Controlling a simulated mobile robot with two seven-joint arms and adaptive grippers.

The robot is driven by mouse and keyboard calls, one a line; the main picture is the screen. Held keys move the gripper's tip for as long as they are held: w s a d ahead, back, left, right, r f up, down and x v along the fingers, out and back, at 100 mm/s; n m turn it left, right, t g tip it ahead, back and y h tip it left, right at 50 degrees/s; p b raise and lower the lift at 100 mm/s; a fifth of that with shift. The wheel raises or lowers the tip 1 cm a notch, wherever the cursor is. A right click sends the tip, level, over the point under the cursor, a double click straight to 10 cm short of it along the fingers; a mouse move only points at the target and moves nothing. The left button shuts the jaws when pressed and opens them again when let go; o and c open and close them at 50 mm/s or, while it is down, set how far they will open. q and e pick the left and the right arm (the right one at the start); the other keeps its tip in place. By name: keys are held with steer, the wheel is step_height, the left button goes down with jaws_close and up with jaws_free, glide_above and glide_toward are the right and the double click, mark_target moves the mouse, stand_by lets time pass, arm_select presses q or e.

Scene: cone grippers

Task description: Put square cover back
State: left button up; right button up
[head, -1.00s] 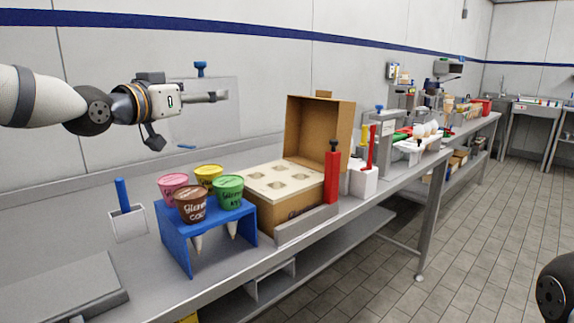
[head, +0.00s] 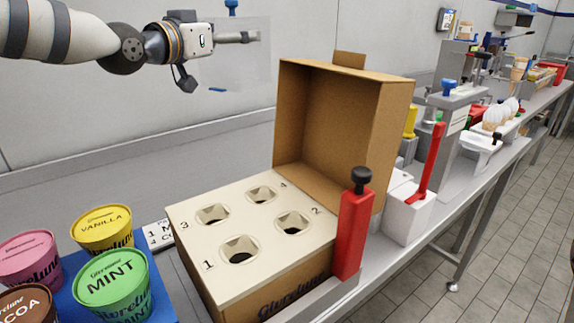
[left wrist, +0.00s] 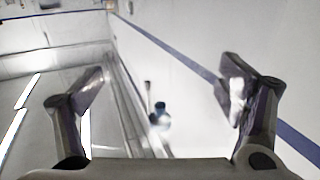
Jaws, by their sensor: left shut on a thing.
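The square cover (head: 250,70) is a clear, see-through panel in the head view, upright and raised in front of the wall. A blue knob (head: 231,6) shows at its top edge and a small blue piece (head: 217,89) near its lower edge. My left gripper (head: 248,37) is shut on the cover, high above the bench. In the left wrist view its fingers stand apart, and a blurred blue knob (left wrist: 162,107) shows between them. The clear panel is hard to make out there. My right gripper is not in view.
An open cardboard box (head: 345,110) holds a cream insert (head: 235,200) with several numbered holes. A red dispenser (head: 353,230) stands at its front. Ice cream tubs (head: 110,280) sit on a blue stand at left. White containers and a grey press (head: 452,110) stand further right.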

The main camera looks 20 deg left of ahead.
mark_target(231, 80)
arm_select(q)
steer(key=f, duration=0.8)
steer(key=shift+s+f, duration=0.3)
steer(key=f, duration=0.5)
steer(key=f+b, duration=0.1)
steer(key=f, duration=0.4)
steer(key=f+b, duration=0.1)
steer(key=f, duration=0.4)
steer(key=shift+w+f, duration=0.3)
steer(key=shift+f, duration=0.1)
steer(key=shift+r, duration=0.15)
steer(key=o, duration=1.1)
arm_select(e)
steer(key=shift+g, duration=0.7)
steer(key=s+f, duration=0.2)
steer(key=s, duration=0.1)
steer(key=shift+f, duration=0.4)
